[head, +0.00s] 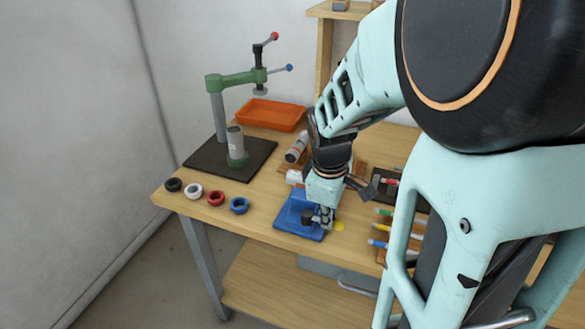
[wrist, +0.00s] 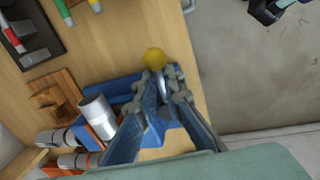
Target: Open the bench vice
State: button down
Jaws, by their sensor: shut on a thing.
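The blue bench vice (head: 290,213) sits near the front edge of the wooden bench in the head view. A dark block (head: 307,215) shows on it. My gripper (head: 325,217) is over its right side, pointing down. A yellow knob (head: 339,226) sticks out just right of the fingers. In the wrist view, the yellow knob (wrist: 154,58) is just beyond my fingertips (wrist: 163,85). A short silver bar (wrist: 163,80) below the knob lies between the fingers, which are shut on it. Blue vice parts (wrist: 126,88) show behind. My fingers hide much of the vice, including its jaw gap.
Black, white, red and blue rings (head: 215,198) lie left of the vice. A green press (head: 236,80) on a dark plate and an orange tray (head: 270,114) stand behind. Coloured-handled tools (head: 379,228) lie to the right.

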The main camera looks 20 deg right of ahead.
jog(key=shift+s+d+f+n, duration=0.15)
jog(key=shift+d+n, duration=0.4)
jog(key=shift+n, duration=0.05)
jog(key=c, duration=1.9)
grip_release()
jog(key=shift+d, duration=0.2)
jog(key=shift+a, duration=0.1)
jog(key=shift+w+a, duration=0.1)
jog(key=shift+w, duration=0.1)
jog(key=shift+a, duration=0.1)
